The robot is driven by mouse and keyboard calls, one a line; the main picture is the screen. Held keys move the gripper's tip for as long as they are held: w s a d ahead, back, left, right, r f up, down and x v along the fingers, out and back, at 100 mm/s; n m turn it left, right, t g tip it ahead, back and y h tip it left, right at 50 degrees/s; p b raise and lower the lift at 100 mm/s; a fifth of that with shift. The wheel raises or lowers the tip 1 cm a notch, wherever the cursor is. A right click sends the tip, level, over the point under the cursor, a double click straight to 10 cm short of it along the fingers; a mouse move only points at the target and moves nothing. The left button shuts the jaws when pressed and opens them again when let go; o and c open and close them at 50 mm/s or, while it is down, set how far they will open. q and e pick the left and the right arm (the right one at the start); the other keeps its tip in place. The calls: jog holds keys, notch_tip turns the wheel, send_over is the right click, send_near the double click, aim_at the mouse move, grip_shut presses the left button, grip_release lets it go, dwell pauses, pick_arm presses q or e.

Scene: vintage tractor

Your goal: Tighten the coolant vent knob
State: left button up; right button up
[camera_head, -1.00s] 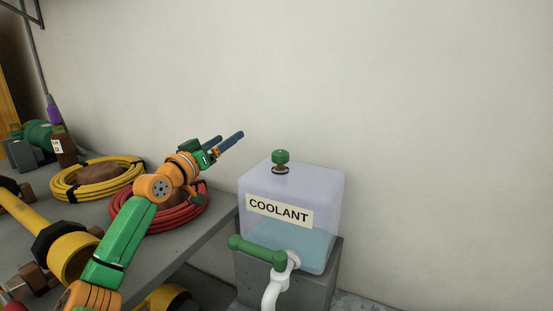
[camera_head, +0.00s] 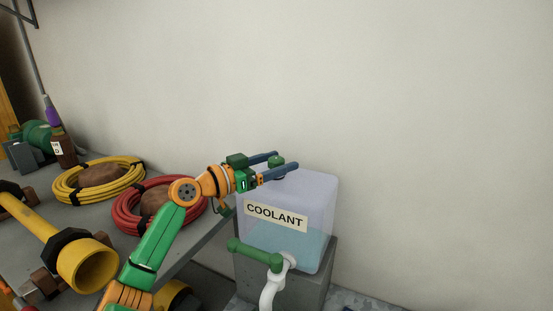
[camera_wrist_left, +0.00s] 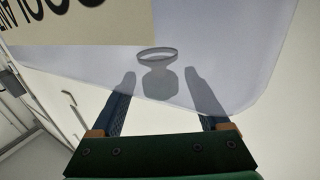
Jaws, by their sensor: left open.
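The coolant vent knob is a green knob (camera_head: 277,161) on top of the translucent tank (camera_head: 322,195) labelled COOLANT. My left gripper (camera_head: 286,160) is open at the tank's top, its dark blue fingers pointing right. In the head view the knob shows between the two fingers, and the near finger hides its lower part. In the left wrist view the open fingers (camera_wrist_left: 160,105) flank a grey knob-like shape below a dark ring (camera_wrist_left: 157,53); I cannot tell whether this shape is the knob or a shadow. My right gripper is not in view.
A green-handled tap (camera_head: 256,254) with a white spout is at the tank's front, and the tank rests on a grey block (camera_head: 318,270). Red (camera_head: 128,210) and yellow (camera_head: 70,186) hose coils lie on the bench at left. The wall is behind.

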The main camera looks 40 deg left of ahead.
pick_arm(q)
grip_shut()
jog(key=shift+a+f+m+h+b, duration=0.1)
jog(key=shift+f+m+h+b, duration=0.2)
jog(key=shift+h+b, duration=0.4)
jog(key=shift+r+m+g+h+b, duration=0.1)
jog(key=shift+m+g+h+b, duration=0.2)
jog(key=shift+m+h+b, duration=0.15)
jog(key=shift+r+m+g+h+p, duration=0.3)
jog(key=shift+r+m+h+p, duration=0.2)
jog(key=shift+h+p, duration=0.2)
jog(key=shift+m+g+h+p, duration=0.3)
jog(key=shift+m+h, duration=0.15)
jog(key=shift+h, duration=0.2)
jog(key=shift+f+m+g+h+p, duration=0.1)
jog(key=shift+m+g+h+p, duration=0.35)
jog(key=shift+h, duration=0.25)
jog(key=shift+f+m, duration=0.15)
jog(key=shift+m, duration=0.1)
grip_release()
